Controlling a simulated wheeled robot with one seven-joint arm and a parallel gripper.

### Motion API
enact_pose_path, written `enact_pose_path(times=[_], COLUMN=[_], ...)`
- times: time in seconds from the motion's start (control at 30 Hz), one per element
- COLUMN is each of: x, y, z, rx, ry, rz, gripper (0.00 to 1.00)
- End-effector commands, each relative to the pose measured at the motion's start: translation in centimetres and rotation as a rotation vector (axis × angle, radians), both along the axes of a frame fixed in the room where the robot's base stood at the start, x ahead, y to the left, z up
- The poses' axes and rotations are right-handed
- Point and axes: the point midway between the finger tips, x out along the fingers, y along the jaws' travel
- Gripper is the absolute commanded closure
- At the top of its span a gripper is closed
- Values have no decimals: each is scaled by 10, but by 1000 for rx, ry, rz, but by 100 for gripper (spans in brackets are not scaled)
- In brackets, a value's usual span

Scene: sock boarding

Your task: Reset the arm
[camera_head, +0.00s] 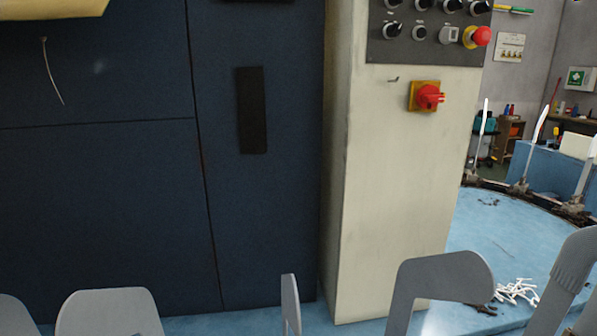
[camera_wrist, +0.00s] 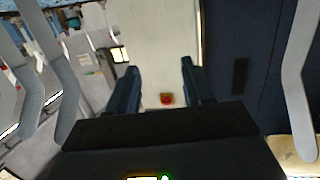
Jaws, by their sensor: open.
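My gripper (camera_wrist: 158,72) shows in the wrist view with its two dark blue fingers apart and nothing between them. Beyond the gap is a cream panel (camera_wrist: 150,30) with a small red knob (camera_wrist: 166,99). The wrist view looks upside down. My gripper and arm do not show in the head view. Grey sock forms (camera_head: 440,272) stand along the bottom of the head view, cut off by its edge. In the wrist view, a grey form (camera_wrist: 297,85) hangs at the right and others (camera_wrist: 62,90) at the left, all apart from the fingers.
A cream control column (camera_head: 400,190) with a red switch (camera_head: 429,97) and an emergency stop (camera_head: 480,37) stands at centre right. Dark blue cabinet doors (camera_head: 100,200) fill the left. White forms (camera_head: 540,125) stand on a ring at right, by a blue surface holding white pieces (camera_head: 516,291).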

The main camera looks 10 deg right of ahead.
Motion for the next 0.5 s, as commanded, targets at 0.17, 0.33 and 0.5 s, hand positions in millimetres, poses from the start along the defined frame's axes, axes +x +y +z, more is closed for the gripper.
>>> enact_pose_path(times=[0.17,0.33,0.5], x=[-66,-125,-178], y=[22,35,44], z=[-19,-22,-15], rx=[15,17,12], ry=[47,79,105], rz=[12,37,80], gripper=[49,49,49])
